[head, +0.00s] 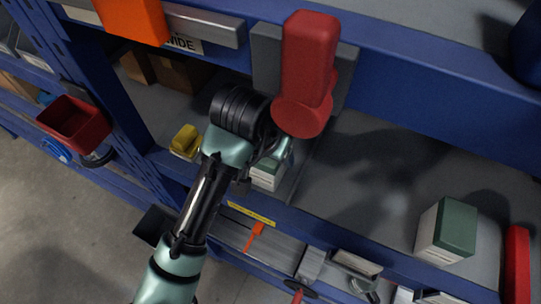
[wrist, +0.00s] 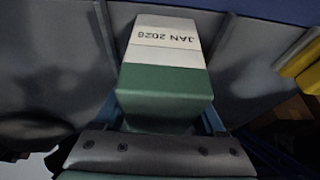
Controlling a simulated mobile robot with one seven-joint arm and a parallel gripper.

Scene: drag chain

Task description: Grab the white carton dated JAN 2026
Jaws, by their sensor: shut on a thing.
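The white carton with a green end (wrist: 165,50) fills the middle of the wrist view. Its white face carries the print JAN 2026, which reads upside down there. My gripper (wrist: 162,116) is shut on this carton, with a bluish finger at each side of its green end. In the head view the carton (head: 267,178) shows below my wrist on the shelf, partly hidden by my gripper (head: 272,155). I cannot tell whether it touches the shelf.
Another white and green carton (head: 432,247) stands on the shelf at the right, beside a red object (head: 516,262). A large red object (head: 308,65) is close above my gripper. A yellow object (head: 185,139) lies to the left. The shelf between the cartons is clear.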

